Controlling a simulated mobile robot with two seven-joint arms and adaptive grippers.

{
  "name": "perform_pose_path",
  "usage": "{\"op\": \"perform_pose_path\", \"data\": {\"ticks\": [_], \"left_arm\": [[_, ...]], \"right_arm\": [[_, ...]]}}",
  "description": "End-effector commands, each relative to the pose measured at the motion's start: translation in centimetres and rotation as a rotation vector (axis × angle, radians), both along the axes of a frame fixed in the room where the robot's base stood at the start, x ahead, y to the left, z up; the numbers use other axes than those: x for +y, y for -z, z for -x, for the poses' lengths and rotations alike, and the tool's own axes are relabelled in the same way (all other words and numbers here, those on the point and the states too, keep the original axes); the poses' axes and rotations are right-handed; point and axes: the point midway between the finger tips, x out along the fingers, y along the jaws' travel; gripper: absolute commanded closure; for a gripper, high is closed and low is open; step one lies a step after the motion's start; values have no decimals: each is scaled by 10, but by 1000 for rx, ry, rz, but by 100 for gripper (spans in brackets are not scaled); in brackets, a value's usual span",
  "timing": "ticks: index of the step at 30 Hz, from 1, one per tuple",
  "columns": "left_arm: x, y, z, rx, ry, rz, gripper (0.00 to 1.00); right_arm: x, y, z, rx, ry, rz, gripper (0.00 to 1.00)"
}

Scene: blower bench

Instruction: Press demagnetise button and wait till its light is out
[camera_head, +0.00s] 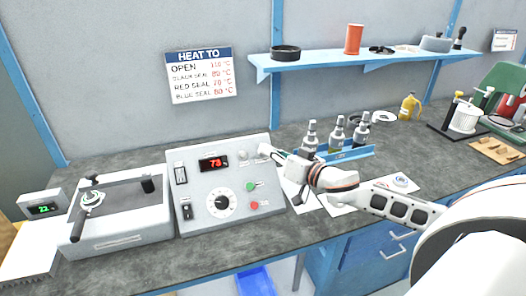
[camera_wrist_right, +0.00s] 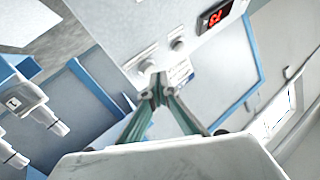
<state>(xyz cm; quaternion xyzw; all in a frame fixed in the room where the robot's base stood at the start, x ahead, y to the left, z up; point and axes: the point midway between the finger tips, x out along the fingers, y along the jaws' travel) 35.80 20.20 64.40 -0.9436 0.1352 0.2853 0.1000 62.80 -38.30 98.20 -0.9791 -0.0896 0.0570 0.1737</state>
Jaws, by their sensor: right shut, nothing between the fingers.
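The grey control box (camera_head: 185,218) stands on the bench with a red display (camera_head: 213,163) reading about 73. Its sloped face has a dial (camera_head: 222,203), a green button (camera_head: 250,186) and a red button (camera_head: 254,205). My right gripper (camera_head: 262,152) is at the box's upper right corner, shut and empty. In the right wrist view its fingertips (camera_wrist_right: 158,88) are close to a pale round button (camera_wrist_right: 146,66); I cannot tell if they touch. A second pale round part (camera_wrist_right: 178,43) is beside it. No lit light shows on either. The demagnetise label is unreadable. My left gripper is out of view.
A heater plate unit (camera_head: 120,232) stands left of the box, with a small green display unit (camera_head: 44,208) beyond it. A blue shelf (camera_head: 345,60) hangs above.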

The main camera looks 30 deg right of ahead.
Motion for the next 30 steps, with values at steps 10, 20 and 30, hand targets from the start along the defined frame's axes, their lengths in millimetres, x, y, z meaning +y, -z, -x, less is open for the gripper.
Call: {"op": "perform_pose_path", "data": {"ticks": [10, 20, 30], "left_arm": [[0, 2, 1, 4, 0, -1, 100], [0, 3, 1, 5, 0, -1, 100], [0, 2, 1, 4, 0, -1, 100]], "right_arm": [[-1, 2, -2, 0, 1, 0, 100], [-1, 5, -4, 0, 1, 0, 100], [-1, 6, -5, 1, 1, 1, 100]]}}
